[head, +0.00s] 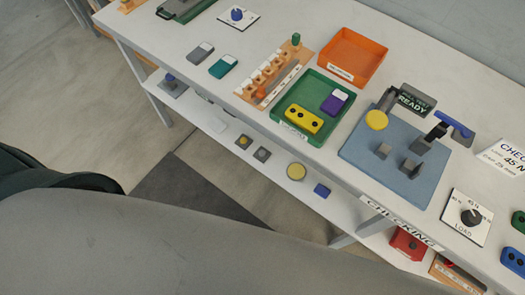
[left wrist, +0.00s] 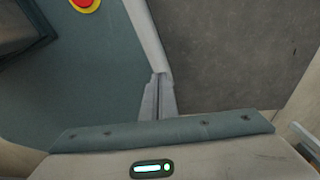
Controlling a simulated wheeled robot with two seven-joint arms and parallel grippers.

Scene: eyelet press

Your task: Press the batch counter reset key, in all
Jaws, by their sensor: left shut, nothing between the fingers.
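I cannot make out a batch counter or its reset key for certain in either view. In the head view a dark display reading READY (head: 413,103) stands at the back of a blue plate (head: 362,157). A yellow round disc (head: 376,120) and a blue-handled lever (head: 454,127) are on the same fixture. My left gripper (left wrist: 159,82) shows in the left wrist view, shut and empty, over dark surfaces near the floor and away from the bench top. It does not show in the head view. My right gripper is in neither view.
The white bench holds a green tray (head: 314,131) with yellow and purple blocks, an orange tray (head: 381,58), a wooden rack (head: 246,91), a blue knob plate (head: 239,25) and a LOAD dial (head: 469,217). A lower shelf (head: 222,133) carries small parts. Bare bench lies at the back.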

